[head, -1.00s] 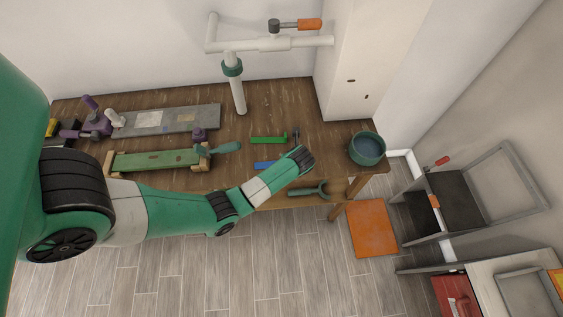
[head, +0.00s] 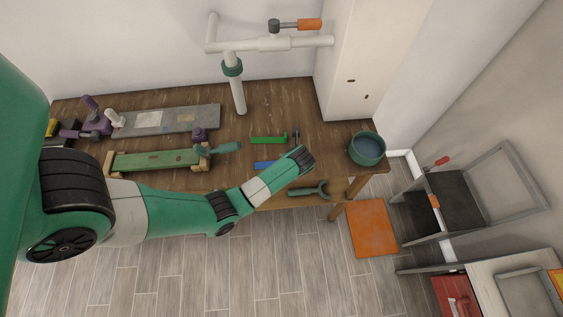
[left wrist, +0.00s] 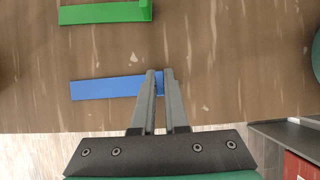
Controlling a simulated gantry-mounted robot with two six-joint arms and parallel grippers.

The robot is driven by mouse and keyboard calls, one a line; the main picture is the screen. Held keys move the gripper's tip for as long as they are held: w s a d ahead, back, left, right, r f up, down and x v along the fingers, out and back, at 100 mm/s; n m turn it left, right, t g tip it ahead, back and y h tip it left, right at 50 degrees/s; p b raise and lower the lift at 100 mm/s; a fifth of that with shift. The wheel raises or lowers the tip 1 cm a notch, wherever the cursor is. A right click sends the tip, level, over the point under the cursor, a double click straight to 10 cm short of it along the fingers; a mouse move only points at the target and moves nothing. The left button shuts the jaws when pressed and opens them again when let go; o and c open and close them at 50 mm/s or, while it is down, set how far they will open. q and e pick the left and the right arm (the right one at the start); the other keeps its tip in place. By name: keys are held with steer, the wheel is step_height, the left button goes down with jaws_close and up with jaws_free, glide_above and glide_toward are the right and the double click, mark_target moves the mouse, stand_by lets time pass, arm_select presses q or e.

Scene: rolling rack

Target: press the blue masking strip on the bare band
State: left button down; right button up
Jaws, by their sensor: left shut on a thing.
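The blue masking strip (head: 265,165) lies flat near the front edge of the wooden bench. In the left wrist view, the strip (left wrist: 105,88) runs left from my left gripper (left wrist: 161,75), whose fingers are shut on its right end. In the head view my wrist hides the fingers. A green board (head: 155,160) rests between wooden blocks at the front left of the bench. A grey panel (head: 200,119) with pale patches lies behind it. I cannot make out which surface carries the bare band. My right gripper is not in view.
A teal pot (head: 367,149) stands at the bench's right end. A white post (head: 238,95) rises at the back. Purple tools (head: 90,120) crowd the left end.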

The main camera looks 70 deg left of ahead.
arm_select(q)
steer(key=shift+r, duration=0.15)
steer(key=shift+r, duration=0.25)
step_height(320, 180, up, 3)
steer(key=shift+f, duration=0.1)
steer(key=s+d+r+p, duration=0.5)
steer(key=s+d+r, duration=0.3)
steer(key=d+r, duration=0.1)
steer(key=shift+s+d+r, duration=0.25)
steer(key=shift+s+d, duration=0.15)
steer(key=shift+d, duration=0.5)
